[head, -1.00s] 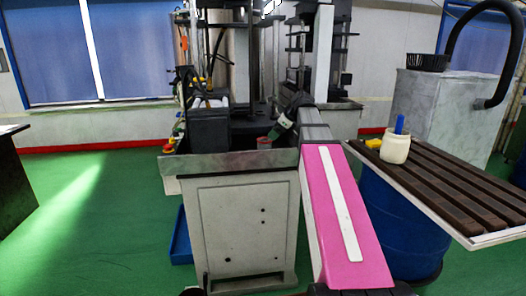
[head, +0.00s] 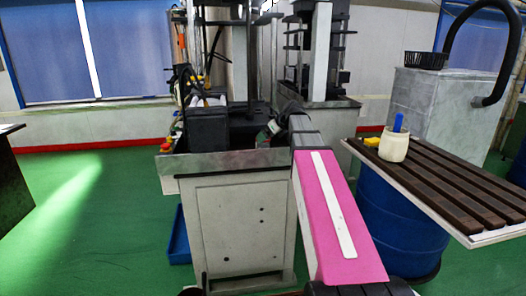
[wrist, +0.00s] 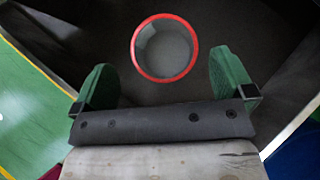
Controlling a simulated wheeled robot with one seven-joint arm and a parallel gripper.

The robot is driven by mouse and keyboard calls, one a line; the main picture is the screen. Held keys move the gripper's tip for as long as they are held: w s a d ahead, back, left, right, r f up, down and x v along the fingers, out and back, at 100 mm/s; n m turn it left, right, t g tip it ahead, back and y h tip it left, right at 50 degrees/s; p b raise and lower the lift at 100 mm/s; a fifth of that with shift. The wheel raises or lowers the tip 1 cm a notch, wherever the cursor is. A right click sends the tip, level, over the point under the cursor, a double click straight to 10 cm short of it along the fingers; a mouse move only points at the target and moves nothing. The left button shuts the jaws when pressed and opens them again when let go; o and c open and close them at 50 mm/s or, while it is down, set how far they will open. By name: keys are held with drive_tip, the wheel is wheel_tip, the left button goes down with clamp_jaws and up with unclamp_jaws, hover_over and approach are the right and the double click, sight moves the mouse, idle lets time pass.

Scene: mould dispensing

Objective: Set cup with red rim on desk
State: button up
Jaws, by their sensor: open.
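The cup with the red rim (wrist: 164,48) stands upright in the wrist view, seen from above with its grey inside showing. It is on a dark surface of the machine. My gripper (wrist: 164,80) is open, with its two green fingers wide apart. The cup is ahead of the fingers and about centred between them, with nothing held. In the head view my gripper (head: 273,128) is over the machine's top and mostly hides the cup. A slatted desk-like table (head: 448,222) is at the right in the head view.
A cream jar (head: 393,147) with a blue handle and a yellow item (head: 371,142) are at the table's far left corner. A black box (head: 209,130) stands left of my gripper on the machine. A blue barrel (head: 375,222) is under the table, whose front slats are clear.

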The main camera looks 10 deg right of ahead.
drive_tip(key=x, duration=0.4)
drive_tip(key=shift+w+f, duration=0.25)
drive_tip(key=shift+w, duration=0.05)
drive_tip(key=shift+c, duration=0.3)
drive_tip(key=c, duration=1)
drive_tip(key=shift+c, duration=0.5)
drive_tip(key=shift+r, duration=0.2)
